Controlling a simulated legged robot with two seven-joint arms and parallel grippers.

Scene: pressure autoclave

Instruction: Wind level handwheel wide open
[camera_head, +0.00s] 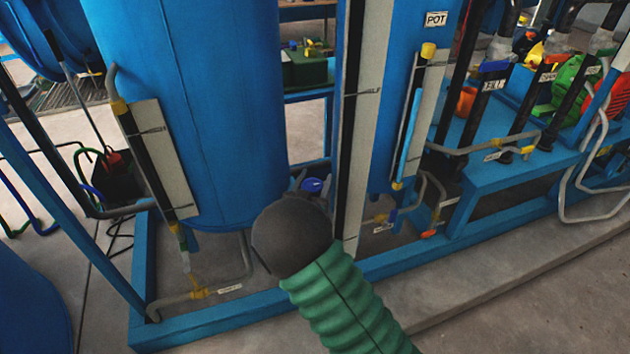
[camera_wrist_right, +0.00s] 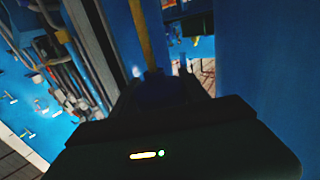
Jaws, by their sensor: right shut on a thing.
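The blue handwheel (camera_head: 311,184) shows low between the large blue tank and the upright post, just past my dark round wrist. Part of it is hidden behind the wrist. My right arm comes up from the bottom with a green ribbed sleeve. My right gripper (camera_wrist_right: 166,82) shows dark in the right wrist view. It is shut on a dark blue part that looks like the handwheel. The fingers are in shadow, so the exact contact is not clear. My left gripper is not in view.
A large blue tank (camera_head: 190,100) stands left of the wrist, with a sight gauge (camera_head: 158,155) on its side. A blue post and frame rail (camera_head: 450,240) run close by. Yellow-fitted pipes and a second gauge (camera_head: 412,120) are to the right. Concrete floor is free at lower right.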

